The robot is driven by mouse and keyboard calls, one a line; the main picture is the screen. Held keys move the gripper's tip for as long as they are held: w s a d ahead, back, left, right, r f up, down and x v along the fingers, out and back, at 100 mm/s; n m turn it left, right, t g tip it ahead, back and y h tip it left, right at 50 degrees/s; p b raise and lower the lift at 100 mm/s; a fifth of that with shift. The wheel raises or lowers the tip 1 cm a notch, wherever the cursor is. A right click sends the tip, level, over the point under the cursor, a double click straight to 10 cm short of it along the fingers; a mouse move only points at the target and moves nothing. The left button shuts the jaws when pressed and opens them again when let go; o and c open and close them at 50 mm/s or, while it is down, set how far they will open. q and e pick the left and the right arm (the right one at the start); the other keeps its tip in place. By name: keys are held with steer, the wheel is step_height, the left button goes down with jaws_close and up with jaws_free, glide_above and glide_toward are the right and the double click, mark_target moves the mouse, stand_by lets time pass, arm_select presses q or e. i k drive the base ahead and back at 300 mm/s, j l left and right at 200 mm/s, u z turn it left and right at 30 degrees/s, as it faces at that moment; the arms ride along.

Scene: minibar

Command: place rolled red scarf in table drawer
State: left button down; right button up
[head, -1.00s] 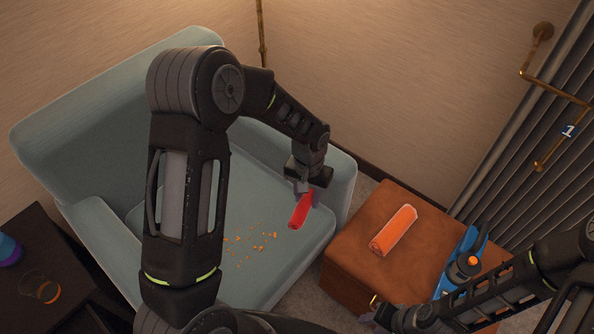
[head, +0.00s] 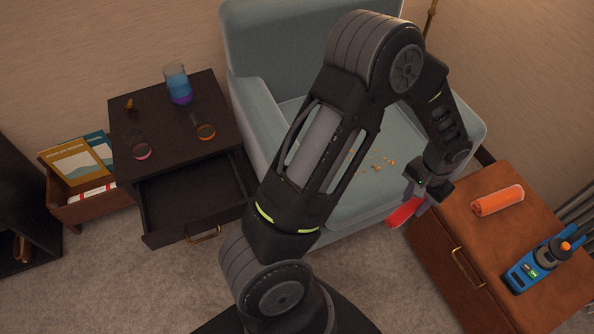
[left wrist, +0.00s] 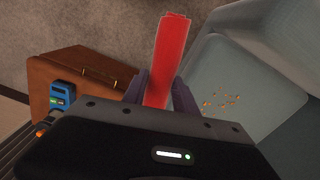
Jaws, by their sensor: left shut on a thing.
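The rolled red scarf (head: 405,213) is held in my left gripper (head: 418,202), above the gap between the armchair and the brown cabinet. In the left wrist view the red roll (left wrist: 168,60) sticks out between the two fingers (left wrist: 160,92). The dark side table (head: 172,120) stands at the left, and its drawer (head: 195,203) is pulled open and looks empty. A second roll, orange-red (head: 497,200), lies on the brown cabinet. My right gripper is not in view.
The blue armchair (head: 262,70) with orange crumbs stands between table and cabinet. The table top holds a blue-purple glass (head: 177,84) and other glassware. A blue device (head: 537,264) is on the brown cabinet (head: 450,225). A book box (head: 75,210) stands left of the table.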

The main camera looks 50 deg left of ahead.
mark_target(194, 199)
steer(key=k+j+z, duration=0.1)
steer(key=k+j, duration=0.3)
steer(key=k+j+z, duration=0.15)
steer(key=k+j, duration=0.2)
steer(key=k, duration=0.2)
steer(key=k+j+z, duration=0.1)
steer(key=k+j, duration=0.2)
steer(key=k, duration=0.15)
steer(key=k+j, duration=0.1)
steer(key=j, duration=0.25)
steer(key=k+j+z, duration=0.1)
steer(key=j, duration=0.25)
steer(key=k+j, duration=0.1)
steer(key=j, duration=0.3)
